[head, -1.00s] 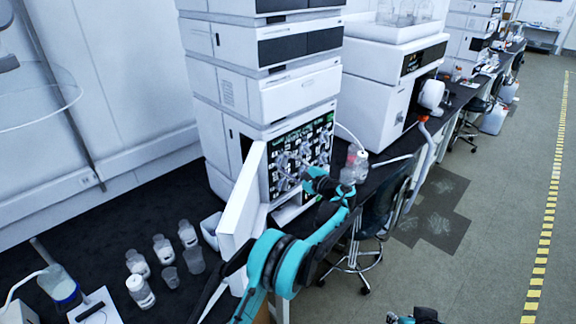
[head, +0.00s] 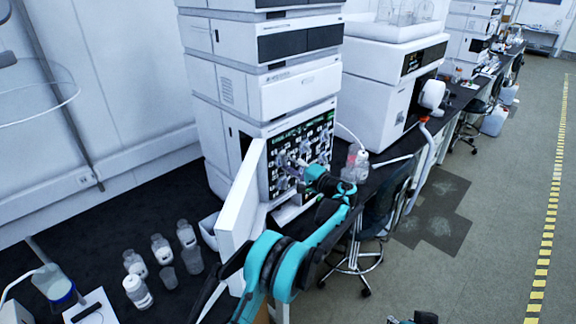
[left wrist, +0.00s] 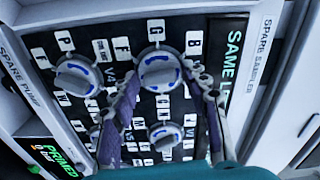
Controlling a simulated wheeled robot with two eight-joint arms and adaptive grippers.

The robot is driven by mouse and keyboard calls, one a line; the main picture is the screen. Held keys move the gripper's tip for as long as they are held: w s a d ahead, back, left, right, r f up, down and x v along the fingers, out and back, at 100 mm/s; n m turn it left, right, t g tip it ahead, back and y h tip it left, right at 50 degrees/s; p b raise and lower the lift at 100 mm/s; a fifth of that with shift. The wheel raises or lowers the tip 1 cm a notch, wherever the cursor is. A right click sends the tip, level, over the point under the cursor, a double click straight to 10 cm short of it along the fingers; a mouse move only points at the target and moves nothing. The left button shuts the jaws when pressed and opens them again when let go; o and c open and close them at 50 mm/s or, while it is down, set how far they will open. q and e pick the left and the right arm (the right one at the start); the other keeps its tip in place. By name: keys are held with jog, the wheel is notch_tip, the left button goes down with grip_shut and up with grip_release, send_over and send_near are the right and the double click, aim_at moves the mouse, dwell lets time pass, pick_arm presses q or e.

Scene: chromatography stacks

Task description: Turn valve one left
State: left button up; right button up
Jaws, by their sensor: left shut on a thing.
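The valve panel (head: 316,134) is a dark upright face with white labels and several round white knobs, on the front of the instrument stack. My left gripper (head: 296,166) is at this panel in the head view. In the left wrist view its two fingers (left wrist: 162,82) stand either side of the upper-middle white knob (left wrist: 158,72), with blue arrow marks, and are shut on it. Another knob (left wrist: 76,74) is at upper left and one (left wrist: 165,136) is below, between the fingers. Valve labels are partly covered, so I cannot read which number the held knob has.
A white open door (head: 241,205) stands left of the panel, close to my left arm. Bottles (head: 138,291) stand on the dark bench at lower left. A clear bottle (head: 355,165) is right of the panel. A stool (head: 352,265) is below the bench edge.

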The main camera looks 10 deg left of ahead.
pick_arm(q)
jog(key=shift+f+n+b, duration=0.1)
jog(key=shift+n+b, duration=0.2)
jog(key=shift+n, duration=1.9)
jog(key=o, duration=0.8)
jog(key=v, duration=1.2)
jog(key=shift+d, duration=0.1)
